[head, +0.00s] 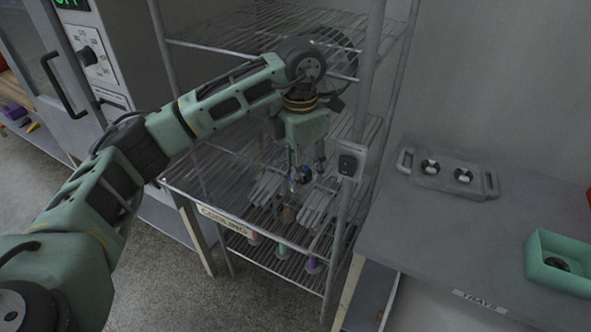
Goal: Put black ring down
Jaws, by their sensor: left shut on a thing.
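My left gripper (304,176) points down over the shelf of the wire cooling rack (215,190). It is shut on a small dark thing, in keeping with the black ring, but its shape is mostly hidden by the fingers. Small blue parts show at the fingertips. I cannot tell whether the held thing touches the shelf. My right gripper is not in view.
Grey gloves (319,203) lie on the rack shelf close to the gripper. A rack post and a small grey box (349,161) stand to its right. The grey table (420,235) holds a tray (425,178) with two round pieces and a green bin (540,258).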

